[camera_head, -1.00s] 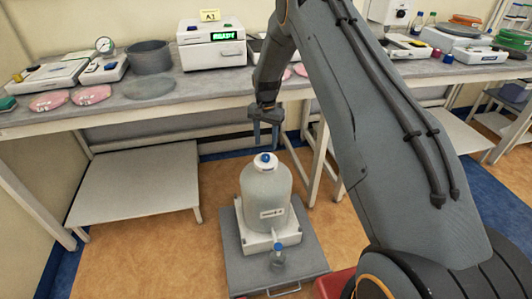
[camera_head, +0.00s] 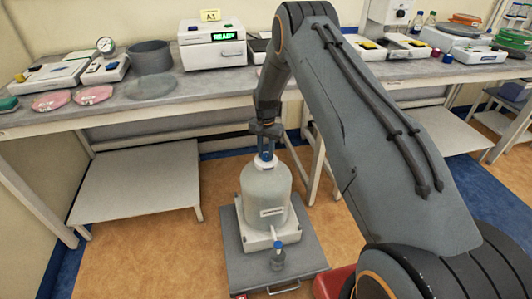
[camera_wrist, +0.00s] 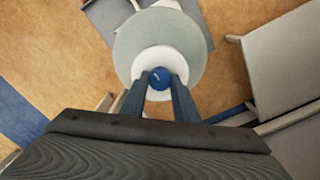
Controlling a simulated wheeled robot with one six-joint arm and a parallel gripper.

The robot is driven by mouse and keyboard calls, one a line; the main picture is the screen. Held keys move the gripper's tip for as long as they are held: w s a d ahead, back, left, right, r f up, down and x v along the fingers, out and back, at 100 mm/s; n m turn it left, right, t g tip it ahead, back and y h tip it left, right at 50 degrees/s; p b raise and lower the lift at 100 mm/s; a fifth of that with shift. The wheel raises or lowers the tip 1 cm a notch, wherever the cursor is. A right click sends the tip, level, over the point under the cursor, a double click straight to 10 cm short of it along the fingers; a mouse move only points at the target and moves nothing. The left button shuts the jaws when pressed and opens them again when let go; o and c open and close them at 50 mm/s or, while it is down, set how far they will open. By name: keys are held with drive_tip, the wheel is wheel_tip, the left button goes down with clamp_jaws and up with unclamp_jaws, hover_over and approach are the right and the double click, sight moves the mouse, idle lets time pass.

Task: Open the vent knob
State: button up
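The blue vent knob (camera_wrist: 160,77) sits on the white cap (camera_wrist: 143,62) of a translucent, labelled carboy (camera_head: 265,195). The carboy stands upright on a white base. In the wrist view, my gripper (camera_wrist: 160,82) points down over the cap with its two blue fingers apart, one on each side of the knob. I cannot tell whether the fingers touch the knob. In the head view my gripper (camera_head: 266,155) is right at the top of the carboy, and its fingers mostly hide the knob.
A lab bench (camera_head: 175,105) with instruments runs behind. A low white shelf (camera_head: 135,185) is to the left. Open floor lies left of the cart.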

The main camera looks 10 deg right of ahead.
drive_tip(key=shift+c, duration=1.4)
drive_tip(key=shift+n+b, duration=0.3)
drive_tip(key=n+b, duration=0.2)
drive_tip(key=n, duration=0.1)
drive_tip(key=shift+n, duration=0.3)
drive_tip(key=n+b, duration=0.2)
drive_tip(key=n, duration=0.2)
drive_tip(key=shift+w+n+b, duration=0.1)
drive_tip(key=shift+n+b, duration=0.2)
drive_tip(key=shift+b, duration=0.05)
drive_tip(key=n+b, duration=0.1)
drive_tip(key=n, duration=0.3)
drive_tip(key=n+b, duration=0.1)
drive_tip(key=n, duration=0.4)
drive_tip(key=shift+b, duration=0.3)
